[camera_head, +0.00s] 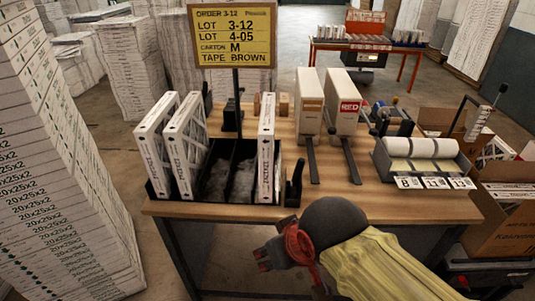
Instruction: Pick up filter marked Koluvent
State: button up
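Two white-framed boxed filters stand upright and slightly tilted in the left part of a black rack (215,150) on the table: an outer one (151,165) and an inner one (180,160). A third filter (266,162) stands upright in the rack's right part. Print runs along their edges, but I cannot read which one says Koluvent. My gripper (262,260) is dark, beyond a red ring on my yellow-sleeved arm. It is in front of and below the table's front edge, apart from the filters. Its fingers are too small and dark to tell open from shut.
The wooden table (225,208) also bears two tall cartons (326,100), black upright holders and a label roll dispenser (420,155). A yellow order sign (232,35) rises behind the rack. Box stacks (60,170) flank the left; an open carton (505,210) is at right.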

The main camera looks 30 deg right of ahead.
aim_at(186, 136)
jog(key=i+j+z, duration=0.15)
jog(key=j, duration=0.8)
jog(key=i+j+z, duration=0.15)
jog(key=j, duration=0.85)
jog(key=i+j+z, duration=0.15)
jog(key=j, duration=0.85)
jog(key=i+j+z, duration=0.1)
jog(key=i+j, duration=0.2)
